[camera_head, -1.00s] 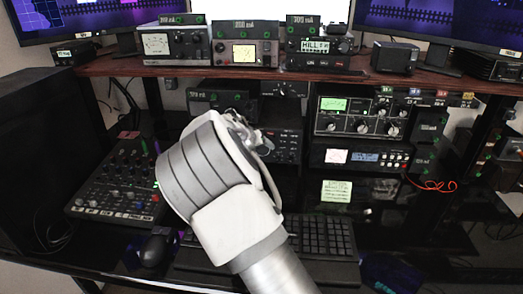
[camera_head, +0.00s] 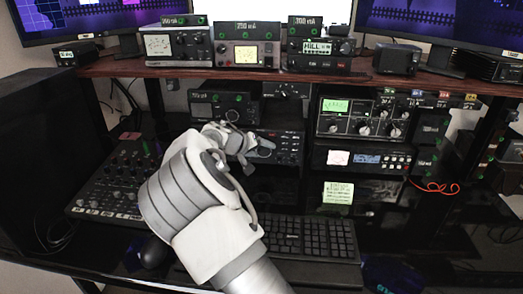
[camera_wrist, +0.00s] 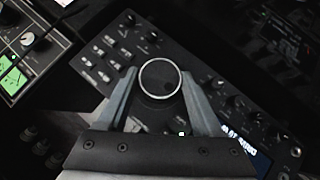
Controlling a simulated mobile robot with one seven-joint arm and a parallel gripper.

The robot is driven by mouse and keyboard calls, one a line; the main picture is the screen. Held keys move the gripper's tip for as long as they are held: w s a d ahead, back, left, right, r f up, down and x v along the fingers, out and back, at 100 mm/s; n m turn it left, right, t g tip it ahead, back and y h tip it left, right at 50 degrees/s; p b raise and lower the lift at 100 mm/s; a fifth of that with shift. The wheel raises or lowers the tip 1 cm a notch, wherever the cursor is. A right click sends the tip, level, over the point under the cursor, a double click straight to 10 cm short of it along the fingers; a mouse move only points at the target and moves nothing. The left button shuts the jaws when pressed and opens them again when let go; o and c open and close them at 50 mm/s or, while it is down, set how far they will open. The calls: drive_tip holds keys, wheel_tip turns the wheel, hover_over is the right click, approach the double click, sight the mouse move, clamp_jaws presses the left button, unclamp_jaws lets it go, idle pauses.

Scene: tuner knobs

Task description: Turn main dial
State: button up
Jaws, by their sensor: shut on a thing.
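The main dial (camera_wrist: 160,78) is a round dark knob with a bright rim on the front of a black radio. In the wrist view it sits between the two fingers of my gripper (camera_wrist: 162,92), one finger on each side, and the gripper is shut on it. In the head view my gripper (camera_head: 262,152) reaches the front of the black radio (camera_head: 288,143) under the shelf. My arm hides the dial and the radio's left part there.
A mixer (camera_head: 110,185) stands at the left. A black tuner with a green meter (camera_head: 350,117) stands to the right. A wooden shelf (camera_head: 180,71) with several devices runs above.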

drive_tip(key=o, duration=1.4)
drive_tip(key=shift+f, duration=0.1)
drive_tip(key=p+v, duration=0.3)
drive_tip(key=v, duration=1.4)
drive_tip(key=shift+s+r, duration=0.1)
drive_tip(key=shift+r, duration=0.1)
